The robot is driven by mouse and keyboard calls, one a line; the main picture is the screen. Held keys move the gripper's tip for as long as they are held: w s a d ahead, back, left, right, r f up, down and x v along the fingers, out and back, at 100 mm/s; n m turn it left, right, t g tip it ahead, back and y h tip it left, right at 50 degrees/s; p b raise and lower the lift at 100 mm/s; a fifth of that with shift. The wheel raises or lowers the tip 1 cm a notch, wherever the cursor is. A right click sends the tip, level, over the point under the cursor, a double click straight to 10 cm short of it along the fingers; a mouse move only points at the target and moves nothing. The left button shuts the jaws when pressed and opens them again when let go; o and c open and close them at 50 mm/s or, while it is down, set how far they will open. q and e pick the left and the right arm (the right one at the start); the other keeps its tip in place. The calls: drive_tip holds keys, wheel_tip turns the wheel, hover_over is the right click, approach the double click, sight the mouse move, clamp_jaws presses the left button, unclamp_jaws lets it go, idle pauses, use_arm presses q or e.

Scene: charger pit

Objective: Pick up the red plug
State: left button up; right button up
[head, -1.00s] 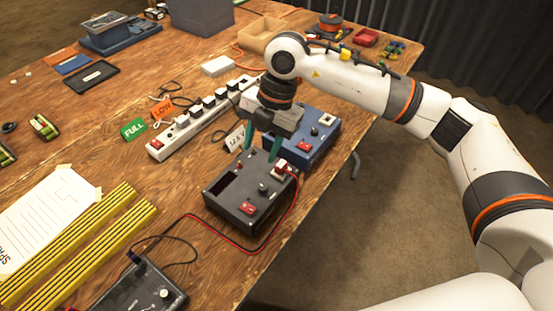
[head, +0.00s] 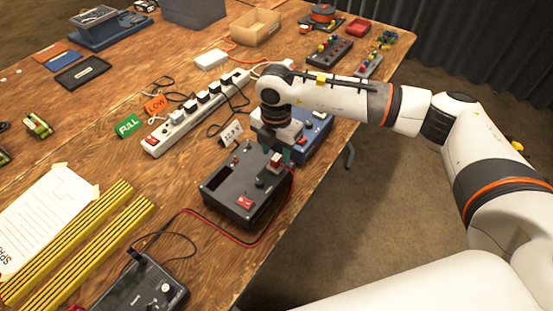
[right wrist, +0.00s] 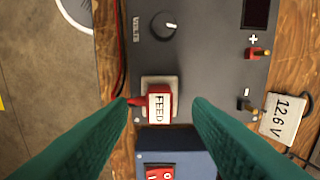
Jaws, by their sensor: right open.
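The red plug (right wrist: 159,102), with a white label reading FEED, sits in a pale square socket on top of a dark grey box (right wrist: 205,60). It also shows in the head view (head: 276,161), near the far right corner of the dark box (head: 228,187). A red lead leaves its left side in the right wrist view. My right gripper (head: 279,154) is open, with green fingers. In the right wrist view its fingertips (right wrist: 164,101) lie on either side of the plug, apart from it in the picture. Their height above it is hard to tell. My left gripper is out of view.
A blue box (head: 314,128) with a red switch stands just behind the dark box. A 12.6 V tag (head: 231,133) stands beside it, and a white power strip (head: 184,125) lies to the left. The table's edge is close on the right.

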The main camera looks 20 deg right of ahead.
drive_tip(key=shift+f, duration=0.9)
drive_tip(key=shift+c, duration=0.5)
clamp_jaws()
drive_tip(key=shift+r, duration=0.1)
